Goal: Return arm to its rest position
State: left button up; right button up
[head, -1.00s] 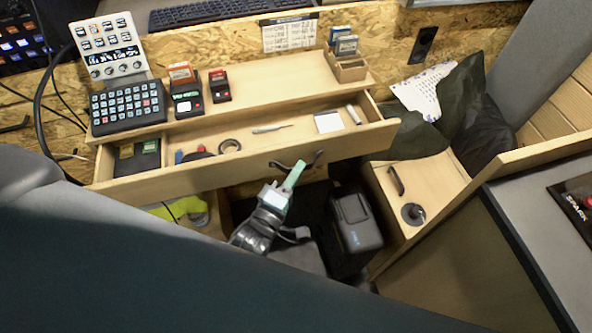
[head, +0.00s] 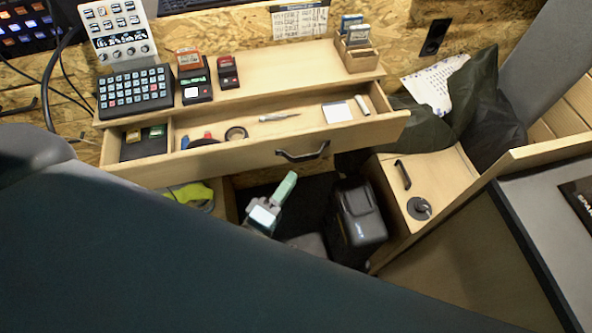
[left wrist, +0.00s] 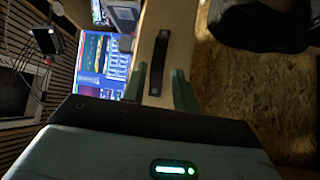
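My left gripper (head: 285,184) shows in the head view below the front of the open wooden drawer (head: 250,163). Its green finger points up toward the drawer's dark handle (head: 303,152), with a gap between them. In the left wrist view the two green fingers (left wrist: 160,72) stand apart with nothing between them. The drawer front and handle (left wrist: 158,63) lie beyond the fingers. Much of my left arm is hidden behind the large dark surface in the foreground. My right gripper is in neither view.
The drawer sticks out with a tape roll (head: 236,134), a pen-like tool (head: 279,117) and a white card (head: 337,111) inside. A black case (head: 358,214) stands close right of the gripper. A wooden cabinet with a black handle (head: 402,174) is further right.

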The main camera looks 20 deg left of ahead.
pick_arm(q)
jog(key=shift+s+a+f, duration=0.1)
jog(key=shift+s+a, duration=0.05)
jog(key=shift+s, duration=0.45)
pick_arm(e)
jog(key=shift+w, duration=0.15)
